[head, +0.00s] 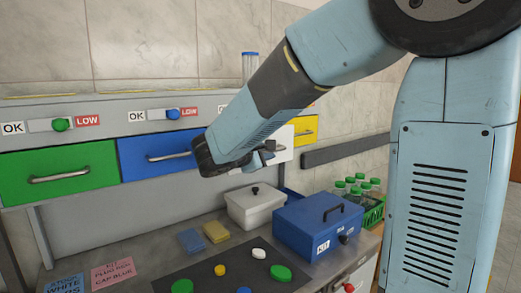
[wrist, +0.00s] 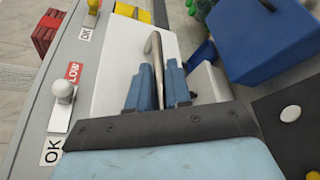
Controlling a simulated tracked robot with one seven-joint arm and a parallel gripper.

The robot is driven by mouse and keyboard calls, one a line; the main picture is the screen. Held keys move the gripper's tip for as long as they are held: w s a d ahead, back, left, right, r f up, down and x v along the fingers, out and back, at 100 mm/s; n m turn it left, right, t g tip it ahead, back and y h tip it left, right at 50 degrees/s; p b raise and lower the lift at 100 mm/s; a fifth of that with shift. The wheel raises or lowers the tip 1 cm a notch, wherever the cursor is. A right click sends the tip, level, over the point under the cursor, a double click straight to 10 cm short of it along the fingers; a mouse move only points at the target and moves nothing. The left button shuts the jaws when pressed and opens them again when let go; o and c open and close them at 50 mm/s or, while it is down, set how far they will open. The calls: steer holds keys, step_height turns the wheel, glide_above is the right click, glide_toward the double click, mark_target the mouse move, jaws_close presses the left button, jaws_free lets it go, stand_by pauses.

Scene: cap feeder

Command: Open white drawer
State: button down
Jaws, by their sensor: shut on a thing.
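The white drawer (head: 284,146) shows in the head view behind my forearm, between the blue drawer (head: 150,152) and the yellow drawer (head: 304,128). Most of its front is hidden there. In the wrist view the white drawer front (wrist: 116,62) is large, with a curved metal handle (wrist: 156,52). My gripper (wrist: 160,88) has its blue fingers on either side of this handle and is shut on it. In the head view my gripper (head: 264,151) is at the white drawer's front. I cannot tell how far the drawer stands out.
The green drawer (head: 62,171) is at the left. Below, the bench holds a white lidded box (head: 252,209), a blue box (head: 316,228) and a green crate of bottles (head: 373,214). A dark mat (head: 215,263) carries several coloured caps. Sliders with OK and LOW labels line the ledge above the drawers.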

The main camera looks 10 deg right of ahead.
steer(key=s, duration=0.1)
steer(key=s+d, duration=0.1)
steer(key=s, duration=0.1)
steer(key=shift+s+d+f, duration=0.1)
steer(key=shift+s+d, duration=0.1)
steer(key=shift+d, duration=0.05)
steer(key=c, duration=1.4)
jaws_free()
steer(key=shift+c, duration=0.2)
steer(key=shift+a, duration=0.1)
steer(key=v, duration=1.3)
steer(key=shift+s+a, duration=0.15)
steer(key=shift+a, duration=0.05)
